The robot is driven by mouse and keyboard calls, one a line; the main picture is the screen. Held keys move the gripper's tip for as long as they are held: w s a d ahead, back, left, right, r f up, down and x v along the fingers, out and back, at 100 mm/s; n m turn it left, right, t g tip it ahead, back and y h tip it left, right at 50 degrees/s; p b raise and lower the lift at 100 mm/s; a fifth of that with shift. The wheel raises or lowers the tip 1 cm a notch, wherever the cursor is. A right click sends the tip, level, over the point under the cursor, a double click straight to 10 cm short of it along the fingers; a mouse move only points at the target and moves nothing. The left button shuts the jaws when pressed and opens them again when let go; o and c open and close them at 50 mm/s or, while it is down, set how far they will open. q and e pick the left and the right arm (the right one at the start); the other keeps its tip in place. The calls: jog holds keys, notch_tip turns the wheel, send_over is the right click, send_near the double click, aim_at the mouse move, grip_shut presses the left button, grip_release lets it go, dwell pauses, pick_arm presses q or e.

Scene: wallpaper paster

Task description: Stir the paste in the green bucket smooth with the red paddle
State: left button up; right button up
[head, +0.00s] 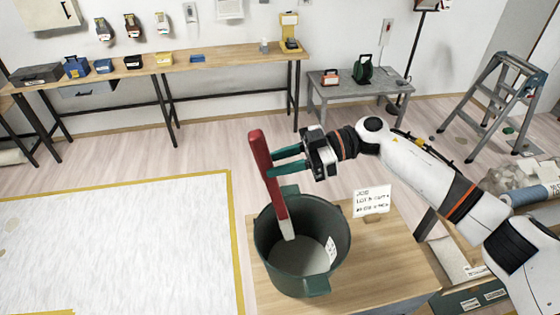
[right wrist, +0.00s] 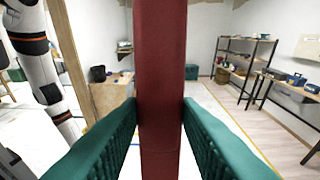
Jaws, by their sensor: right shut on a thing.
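The green bucket (head: 316,281) stands on a wooden table, with grey-white paste (head: 300,262) at its bottom. The red paddle (head: 266,175) is nearly upright and slightly tilted, with its pale lower end inside the bucket near the far left wall. I cannot tell whether its tip touches the paste. My right gripper (head: 275,163) is shut on the paddle's upper part, above the bucket rim. In the right wrist view the paddle (right wrist: 161,70) stands between the two green fingers (right wrist: 160,115). My left gripper is not in view.
The wooden table (head: 390,257) carries a white sign card (head: 371,201) right of the bucket. A yellow-edged white sheet (head: 120,245) lies on the floor at left. A long workbench (head: 225,60) and a grey side table (head: 360,90) stand at the back. A stepladder (head: 500,95) stands at right.

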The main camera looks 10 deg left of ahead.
notch_tip(320, 180, up, 5)
dwell(0.5)
